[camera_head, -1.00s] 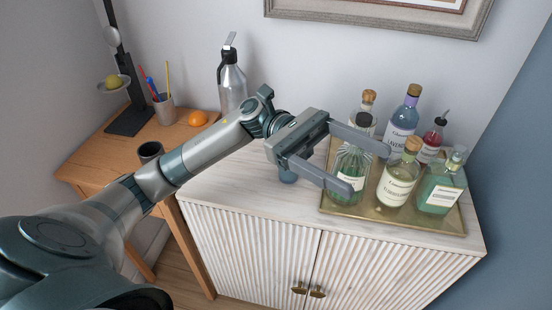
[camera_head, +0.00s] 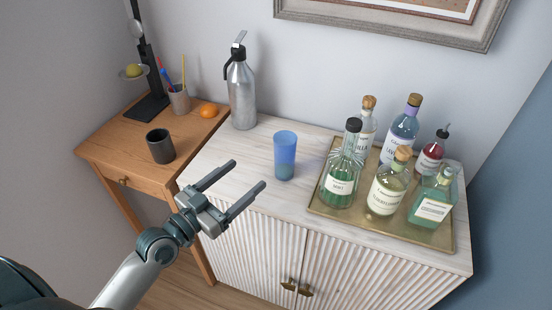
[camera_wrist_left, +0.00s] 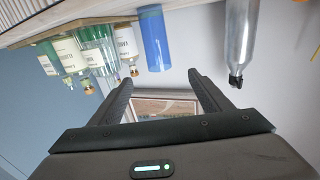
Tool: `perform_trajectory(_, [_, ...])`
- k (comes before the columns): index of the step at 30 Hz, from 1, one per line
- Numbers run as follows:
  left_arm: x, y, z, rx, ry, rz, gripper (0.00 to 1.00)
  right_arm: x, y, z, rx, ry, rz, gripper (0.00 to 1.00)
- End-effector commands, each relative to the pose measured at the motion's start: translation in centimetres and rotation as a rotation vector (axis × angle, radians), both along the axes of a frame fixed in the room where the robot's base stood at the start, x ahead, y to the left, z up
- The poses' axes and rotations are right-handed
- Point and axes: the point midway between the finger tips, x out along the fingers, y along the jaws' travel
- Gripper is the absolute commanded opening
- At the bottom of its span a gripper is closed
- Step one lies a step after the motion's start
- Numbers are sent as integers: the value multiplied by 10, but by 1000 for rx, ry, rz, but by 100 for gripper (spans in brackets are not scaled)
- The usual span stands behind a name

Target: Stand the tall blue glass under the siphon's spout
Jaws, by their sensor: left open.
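The tall blue glass (camera_head: 285,156) stands upright on the whitewashed cabinet top, left of the bottle tray. It also shows in the left wrist view (camera_wrist_left: 155,40), where the picture is upside down. The grey metal siphon (camera_head: 242,95) stands at the back left of the cabinet top, with its lever and dark head on top; it also shows in the left wrist view (camera_wrist_left: 240,40). My left gripper (camera_head: 249,173) is open and empty, in front and to the left of the glass, apart from it. My right gripper is not in view.
A gold tray (camera_head: 318,206) with several bottles fills the right of the cabinet top (camera_head: 222,165). Left, a wooden desk (camera_head: 118,147) holds a dark cup (camera_head: 160,146), a pen pot (camera_head: 180,100), an orange (camera_head: 208,110) and a black stand (camera_head: 148,107). Cabinet top between glass and siphon is clear.

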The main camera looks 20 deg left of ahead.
Motion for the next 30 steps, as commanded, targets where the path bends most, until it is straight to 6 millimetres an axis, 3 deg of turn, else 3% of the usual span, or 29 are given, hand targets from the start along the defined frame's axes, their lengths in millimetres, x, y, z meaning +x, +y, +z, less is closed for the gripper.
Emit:
perform_trajectory(5, [-7, -1, -8, -39, 47, -13, 72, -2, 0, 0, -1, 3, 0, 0])
perform_trajectory(17, [1, -4, -6, -37, 43, -11, 72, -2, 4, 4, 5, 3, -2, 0])
perform_trajectory(23, [24, -13, -3, -38, 40, -11, 72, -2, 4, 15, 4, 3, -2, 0])
perform_trajectory(30, [65, -30, -3, -38, 41, -11, 72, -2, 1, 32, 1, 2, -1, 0])
